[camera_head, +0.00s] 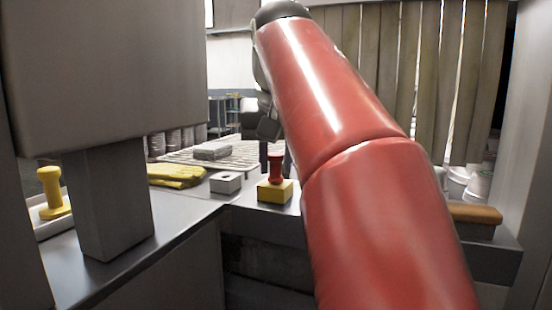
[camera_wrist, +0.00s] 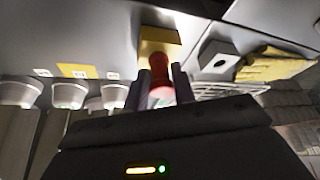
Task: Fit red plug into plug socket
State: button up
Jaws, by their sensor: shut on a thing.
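The red plug (camera_head: 276,170) stands upright at a yellow block (camera_head: 275,191) on the counter. I cannot tell how deep its lower end sits in the block. In the wrist view, my gripper (camera_wrist: 159,80) is shut on the red plug (camera_wrist: 160,68), with one dark finger on each side. The yellow block (camera_wrist: 160,40) lies just beyond the fingertips. A grey block with a dark hole in its top, which looks like a socket (camera_head: 226,183), stands left of the yellow block. Its hole is empty, and it also shows in the wrist view (camera_wrist: 218,58).
Yellow gloves (camera_head: 178,175) and a wire rack (camera_head: 225,154) with a grey block lie behind on the left. A yellow plug-like piece (camera_head: 52,192) stands in a tray at far left. A grey post (camera_head: 112,205) stands in front. White pots (camera_head: 478,182) are at right.

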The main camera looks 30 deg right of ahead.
jog(key=shift+f, duration=0.15)
jog(key=o, duration=1.1)
jog(key=p+v, duration=0.3)
jog(key=v, duration=0.5)
